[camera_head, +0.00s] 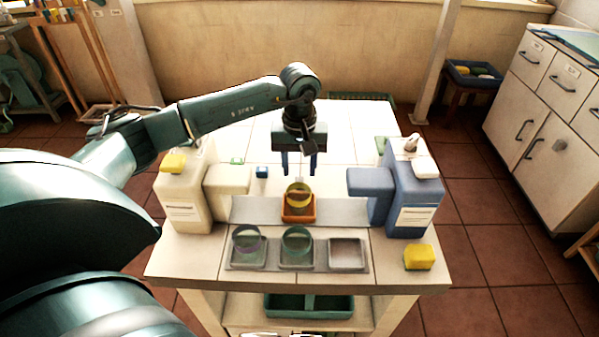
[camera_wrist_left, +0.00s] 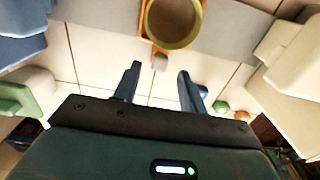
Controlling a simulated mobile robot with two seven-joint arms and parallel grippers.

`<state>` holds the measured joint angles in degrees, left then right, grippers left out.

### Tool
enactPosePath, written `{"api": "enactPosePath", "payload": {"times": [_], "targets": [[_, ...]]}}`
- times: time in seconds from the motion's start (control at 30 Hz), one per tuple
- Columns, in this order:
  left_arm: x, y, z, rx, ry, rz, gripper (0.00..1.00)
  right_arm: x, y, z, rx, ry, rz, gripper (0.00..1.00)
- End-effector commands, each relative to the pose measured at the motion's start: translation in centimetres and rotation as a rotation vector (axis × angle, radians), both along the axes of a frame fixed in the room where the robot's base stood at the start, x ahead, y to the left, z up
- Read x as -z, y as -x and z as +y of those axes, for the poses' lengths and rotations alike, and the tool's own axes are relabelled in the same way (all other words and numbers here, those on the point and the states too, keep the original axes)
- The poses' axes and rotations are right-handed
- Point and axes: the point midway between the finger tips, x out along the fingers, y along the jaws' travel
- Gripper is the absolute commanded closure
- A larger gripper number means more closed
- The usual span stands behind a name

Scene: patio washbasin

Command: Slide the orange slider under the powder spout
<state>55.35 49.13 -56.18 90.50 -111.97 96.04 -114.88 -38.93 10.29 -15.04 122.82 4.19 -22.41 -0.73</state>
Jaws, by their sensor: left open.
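The orange slider (camera_head: 298,217) sits near the middle of a grey track (camera_head: 343,211), between two dispensers. It holds a round yellow-green cup (camera_head: 298,197). The slider (camera_wrist_left: 146,30) and its cup (camera_wrist_left: 171,22) also show at the top of the left wrist view, with a small grey tab (camera_wrist_left: 160,63) towards my fingers. My left gripper (camera_head: 301,174) is open and points down just behind the slider. In the left wrist view its fingers (camera_wrist_left: 158,72) stand apart, with the tab between and just beyond their tips. I cannot see contact. My right gripper is out of view.
A cream dispenser (camera_head: 184,195) stands left of the track and a blue one (camera_head: 413,195) right, their spouts facing inward; labels are unreadable. In front, a grey tray (camera_head: 270,263) holds two greenish cups.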

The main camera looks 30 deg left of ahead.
Motion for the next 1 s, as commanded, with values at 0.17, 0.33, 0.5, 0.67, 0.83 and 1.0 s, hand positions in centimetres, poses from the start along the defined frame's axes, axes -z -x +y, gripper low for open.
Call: {"api": "enactPosePath", "payload": {"times": [0.17,0.33,0.5,0.67,0.83,1.0], "targets": [[2.2,0.0,0.0,0.001,0.001,0.002,0.58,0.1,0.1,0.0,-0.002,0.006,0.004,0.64],[2.9,0.0,-0.1,0.001,0.001,0.000,0.58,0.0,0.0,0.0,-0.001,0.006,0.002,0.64],[3.0,0.0,-0.1,0.001,0.001,-0.001,0.58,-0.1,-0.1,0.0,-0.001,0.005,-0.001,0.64],[2.9,0.0,-0.1,0.001,0.001,0.000,0.66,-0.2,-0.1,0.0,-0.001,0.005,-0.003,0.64],[2.9,0.0,0.0,0.001,0.001,-0.001,0.80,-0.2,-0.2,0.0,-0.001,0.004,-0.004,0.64],[2.9,0.0,0.0,0.001,0.002,-0.001,0.94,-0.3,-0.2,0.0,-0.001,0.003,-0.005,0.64]]}}
